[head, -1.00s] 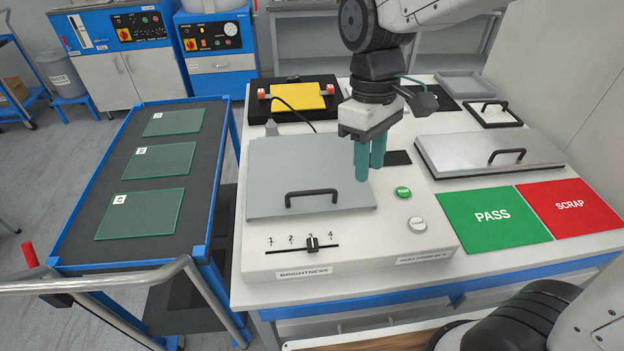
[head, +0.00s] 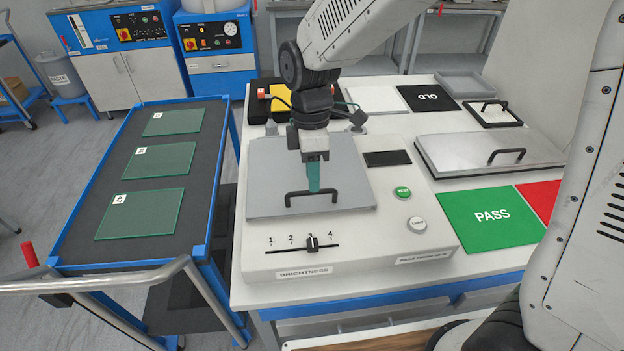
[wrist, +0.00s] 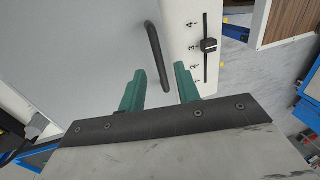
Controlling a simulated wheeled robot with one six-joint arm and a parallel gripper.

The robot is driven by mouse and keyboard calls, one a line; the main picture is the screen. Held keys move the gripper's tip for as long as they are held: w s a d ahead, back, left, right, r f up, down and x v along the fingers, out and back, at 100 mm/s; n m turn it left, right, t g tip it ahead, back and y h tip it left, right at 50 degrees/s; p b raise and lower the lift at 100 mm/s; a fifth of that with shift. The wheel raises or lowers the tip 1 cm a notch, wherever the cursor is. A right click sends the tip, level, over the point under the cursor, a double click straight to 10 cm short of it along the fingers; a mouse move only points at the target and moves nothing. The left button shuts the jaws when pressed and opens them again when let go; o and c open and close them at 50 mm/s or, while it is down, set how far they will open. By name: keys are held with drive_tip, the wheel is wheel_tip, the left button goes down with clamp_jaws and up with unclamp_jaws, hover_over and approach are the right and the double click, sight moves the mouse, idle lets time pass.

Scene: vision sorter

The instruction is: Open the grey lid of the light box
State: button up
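The grey lid (head: 275,185) lies flat and closed on the light box (head: 400,240), with a black bar handle (head: 311,193) near its front edge. My gripper (head: 313,190) is above the lid with its fingers pointing down close to the handle. The handle also shows in the wrist view (wrist: 157,55), just ahead of the gap between the fingertips. I cannot tell the exact height of the fingertips over the lid.
The brightness slider (head: 312,243) sits in front of the lid, with the TEST button (head: 402,192) and LIGHT button (head: 417,224) to the right. A green PASS mat (head: 490,218) lies further right. A blue cart (head: 205,180) with glass plates stands left.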

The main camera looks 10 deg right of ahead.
drive_tip(key=shift+s+f, duration=0.2)
drive_tip(key=shift+f, duration=0.9)
clamp_jaws()
drive_tip(key=shift+r, duration=0.1)
